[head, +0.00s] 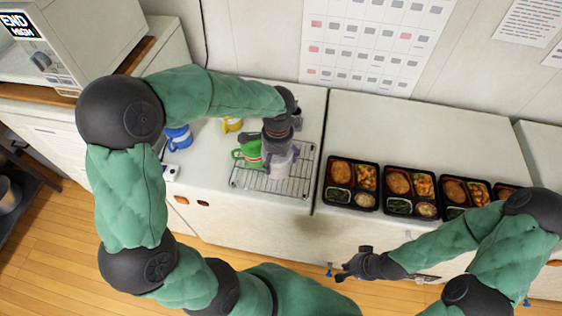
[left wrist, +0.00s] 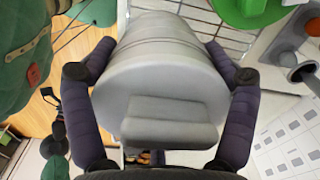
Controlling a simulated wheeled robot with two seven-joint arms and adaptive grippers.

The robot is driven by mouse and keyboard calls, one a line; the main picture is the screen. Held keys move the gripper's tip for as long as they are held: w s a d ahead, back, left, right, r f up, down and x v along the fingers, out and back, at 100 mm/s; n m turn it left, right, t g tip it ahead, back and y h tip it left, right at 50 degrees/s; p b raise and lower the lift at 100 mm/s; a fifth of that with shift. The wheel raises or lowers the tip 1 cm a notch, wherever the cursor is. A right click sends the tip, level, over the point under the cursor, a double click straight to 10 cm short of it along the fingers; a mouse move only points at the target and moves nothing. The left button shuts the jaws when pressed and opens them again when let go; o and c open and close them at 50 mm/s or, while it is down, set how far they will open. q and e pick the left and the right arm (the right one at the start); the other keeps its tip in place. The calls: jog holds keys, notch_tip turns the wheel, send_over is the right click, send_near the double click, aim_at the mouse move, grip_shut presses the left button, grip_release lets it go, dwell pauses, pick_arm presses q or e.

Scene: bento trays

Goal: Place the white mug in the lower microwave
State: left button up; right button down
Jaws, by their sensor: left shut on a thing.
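The white mug (head: 280,164) is at the right part of the wire drying rack (head: 262,184) in the head view. My left gripper (head: 281,150) reaches down over it and is shut on it. In the left wrist view the mug (left wrist: 165,65) fills the space between the two dark fingers (left wrist: 160,100), its handle side towards the camera. Whether the mug touches the rack is unclear. A microwave (head: 95,40) stands at the top left, partly cut off; no second one is clearly seen. My right gripper (head: 353,268) is empty, in front of the counter; its finger opening is unclear.
A green mug (head: 246,153) stands close beside the white one on the rack. A yellow mug (head: 232,124) and a blue mug (head: 178,137) are further left on the counter. Several bento trays (head: 351,184) line the right counter. The counter behind the trays is clear.

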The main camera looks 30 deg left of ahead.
pick_arm(q)
jog(key=w+f, duration=0.2)
jog(key=f, duration=0.1)
jog(key=w+f, duration=0.1)
jog(key=shift+w+a+f+b, duration=0.25)
jog(key=shift+w+a+b, duration=0.05)
jog(key=shift+b, duration=0.05)
jog(key=shift+f, duration=1.5)
jog(key=shift+b, duration=0.3)
jog(key=shift+f, duration=0.2)
jog(key=o, duration=1.5)
jog(key=shift+c, duration=0.2)
